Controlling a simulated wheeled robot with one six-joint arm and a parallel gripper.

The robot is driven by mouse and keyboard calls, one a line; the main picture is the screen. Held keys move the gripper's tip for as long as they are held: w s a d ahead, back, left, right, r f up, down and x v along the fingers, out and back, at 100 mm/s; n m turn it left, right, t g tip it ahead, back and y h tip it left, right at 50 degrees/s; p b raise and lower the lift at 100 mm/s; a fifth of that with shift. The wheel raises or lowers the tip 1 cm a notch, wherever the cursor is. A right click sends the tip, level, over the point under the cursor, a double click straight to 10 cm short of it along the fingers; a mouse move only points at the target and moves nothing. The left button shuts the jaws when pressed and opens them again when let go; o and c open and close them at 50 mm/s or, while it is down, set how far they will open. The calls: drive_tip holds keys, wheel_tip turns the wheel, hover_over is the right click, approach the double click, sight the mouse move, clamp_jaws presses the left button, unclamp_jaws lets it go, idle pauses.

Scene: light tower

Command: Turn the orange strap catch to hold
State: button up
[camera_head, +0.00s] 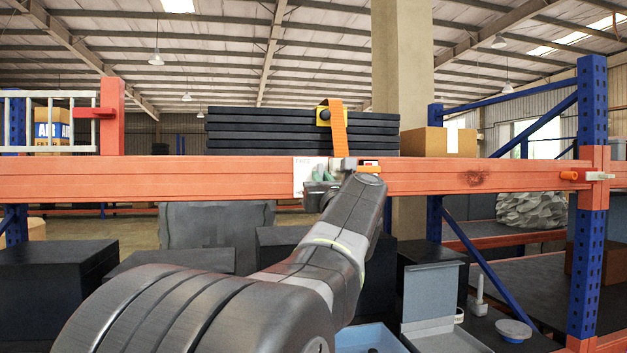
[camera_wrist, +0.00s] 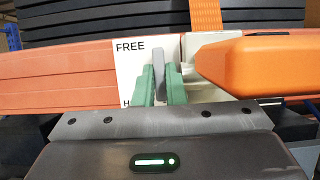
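The orange strap (camera_head: 334,126) hangs over the dark stacked panels behind the beam; its lower part also shows in the wrist view (camera_wrist: 207,16). On the beam, a white plate (camera_wrist: 129,62) reads FREE at the top, with an H visible lower down and the rest hidden. Beside it is a grey upright tab (camera_wrist: 159,84), apparently part of the catch. To its right is a large orange part (camera_wrist: 262,64) on a pale body. My gripper (camera_head: 322,180) is at the plate. Its green fingers (camera_wrist: 161,86) close on both sides of the grey tab, which stands roughly upright.
The orange-red beam (camera_head: 160,178) runs across in front of me. Another small orange catch-like part (camera_head: 569,175) is at the beam's right end by the blue post. Below are black boxes (camera_head: 48,275) and a grey open case (camera_head: 432,292).

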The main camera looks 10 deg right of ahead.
clamp_jaws()
drive_tip(key=shift+f, duration=0.1)
drive_tip(key=shift+a+n+y+b, duration=0.1)
drive_tip(key=shift+n+y+b, duration=0.5)
drive_tip(key=shift+n, duration=0.5)
drive_tip(key=shift+o, duration=1.8)
unclamp_jaws()
